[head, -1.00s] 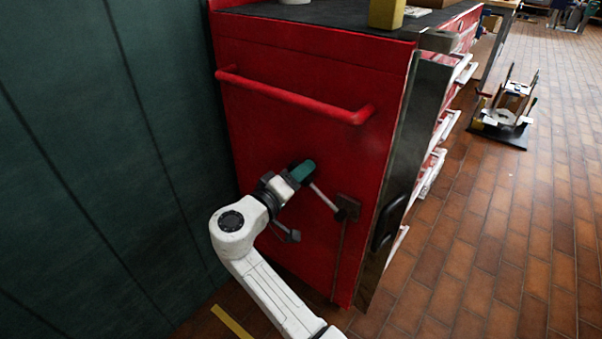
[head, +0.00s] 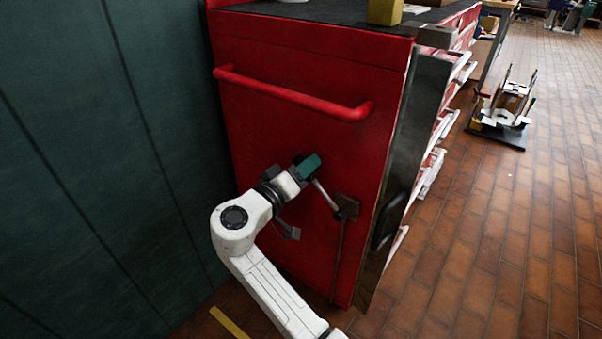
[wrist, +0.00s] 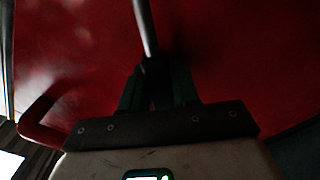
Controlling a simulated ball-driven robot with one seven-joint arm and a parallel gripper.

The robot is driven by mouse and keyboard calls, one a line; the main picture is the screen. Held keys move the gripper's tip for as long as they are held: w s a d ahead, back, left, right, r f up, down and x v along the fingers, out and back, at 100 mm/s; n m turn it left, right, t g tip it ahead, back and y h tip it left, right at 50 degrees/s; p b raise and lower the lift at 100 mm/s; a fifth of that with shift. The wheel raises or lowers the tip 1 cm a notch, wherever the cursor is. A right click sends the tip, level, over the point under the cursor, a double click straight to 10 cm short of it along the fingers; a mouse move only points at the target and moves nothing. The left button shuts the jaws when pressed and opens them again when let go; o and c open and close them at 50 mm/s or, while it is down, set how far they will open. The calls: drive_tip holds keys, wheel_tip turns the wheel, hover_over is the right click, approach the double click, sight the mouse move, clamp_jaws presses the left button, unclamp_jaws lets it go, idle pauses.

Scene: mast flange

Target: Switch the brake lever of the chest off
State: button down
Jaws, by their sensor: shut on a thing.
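The red chest (head: 270,150) fills the middle of the head view. Its brake lever is a grey rod (head: 325,195) on a dark pivot plate low on the red side panel, tilted up and to the left from the pivot. My gripper (head: 307,168) is at the lever's upper end, shut on it. In the wrist view the grey lever rod (wrist: 145,28) runs down between the dark fingers of my gripper (wrist: 157,82). The lever's gripped end is hidden by the fingers.
A red push bar (head: 290,96) sticks out from the panel above the lever. A dark green wall (head: 90,130) stands close on the left. A black trolley (head: 498,128) stands on the tiled floor at right, with free floor before it.

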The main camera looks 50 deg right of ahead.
drive_tip(key=s+r+m+b, duration=0.1)
drive_tip(key=s+m+b, duration=0.1)
drive_tip(key=s+r+m+b, duration=0.1)
drive_tip(key=s+m+b, duration=0.1)
drive_tip(key=s+m, duration=0.1)
drive_tip(key=s+r+m+b, duration=0.1)
drive_tip(key=s+m+b, duration=0.1)
drive_tip(key=shift+s+d+r+m, duration=0.1)
drive_tip(key=shift+s+r+m, duration=0.15)
drive_tip(key=shift+r+m, duration=0.15)
drive_tip(key=shift+s+r+m+b, duration=0.2)
drive_tip(key=shift+s+m+b, duration=0.85)
drive_tip(key=shift+s+m, duration=0.1)
drive_tip(key=shift+d, duration=0.1)
drive_tip(key=c, duration=0.9)
unclamp_jaws()
drive_tip(key=shift+r, duration=0.1)
drive_tip(key=p, duration=0.3)
approach(356, 160)
drive_tip(key=a, duration=0.4)
drive_tip(key=shift+s+a, duration=0.1)
drive_tip(key=shift+a, duration=0.1)
